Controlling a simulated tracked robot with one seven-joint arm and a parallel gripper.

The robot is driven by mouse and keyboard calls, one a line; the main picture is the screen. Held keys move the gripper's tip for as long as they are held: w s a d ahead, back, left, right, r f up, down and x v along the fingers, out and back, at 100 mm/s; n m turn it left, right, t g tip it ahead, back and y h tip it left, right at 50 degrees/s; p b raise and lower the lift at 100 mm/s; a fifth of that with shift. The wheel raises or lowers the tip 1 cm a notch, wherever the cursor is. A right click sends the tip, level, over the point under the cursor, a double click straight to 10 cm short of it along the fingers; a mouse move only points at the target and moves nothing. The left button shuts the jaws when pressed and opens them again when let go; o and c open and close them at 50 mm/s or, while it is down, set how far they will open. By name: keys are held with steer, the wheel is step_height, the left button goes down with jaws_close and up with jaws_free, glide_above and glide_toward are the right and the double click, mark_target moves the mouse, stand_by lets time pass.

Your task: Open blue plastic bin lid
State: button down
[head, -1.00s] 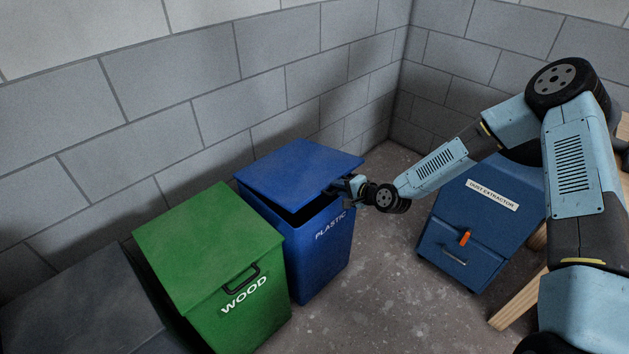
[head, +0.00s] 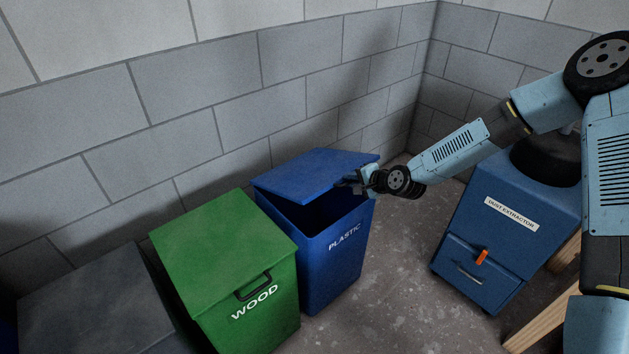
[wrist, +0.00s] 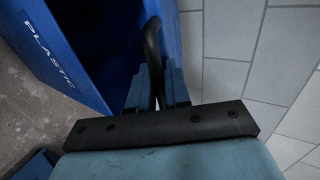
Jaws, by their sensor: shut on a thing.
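The blue plastic bin (head: 332,250) stands against the wall with PLASTIC written on its front. Its blue lid (head: 312,173) is tilted up at the front, and a dark gap shows between lid and bin. My gripper (head: 358,182) is at the lid's front edge, at the right. In the wrist view my gripper (wrist: 158,100) is shut on the lid's black handle (wrist: 152,50). The bin's front wall (wrist: 65,50) shows at the left there, with the dark inside beside it. Much of the lid is hidden in that view.
A green WOOD bin (head: 225,265) with its lid down stands close at the left, and a dark grey bin (head: 95,300) beyond it. A blue dust extractor (head: 505,230) stands at the right. Bare floor (head: 400,290) lies between. The block wall (head: 240,100) is close behind the bins.

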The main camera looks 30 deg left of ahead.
steer(key=shift+g+h, duration=0.3)
steer(key=shift+h, duration=0.5)
steer(key=shift+w+a+r, duration=0.25)
steer(key=shift+a+r, duration=0.35)
steer(key=shift+r, duration=0.55)
steer(key=shift+w+a+r, duration=0.25)
steer(key=shift+a+r, duration=0.35)
steer(key=shift+r, duration=0.55)
steer(key=shift+w+a+r, duration=0.25)
steer(key=shift+a+r, duration=0.35)
steer(key=shift+r, duration=0.55)
steer(key=w+a+r+h, duration=0.1)
steer(key=w+a+r, duration=0.1)
steer(key=a+r, duration=0.2)
steer(key=shift+a+r+g, duration=0.3)
steer(key=shift+a+r, duration=0.05)
steer(key=shift+r, duration=0.65)
steer(key=w+a+r+h, duration=0.2)
steer(key=a+r, duration=0.3)
steer(key=shift+w+a, duration=0.2)
steer(key=shift+a, duration=0.15)
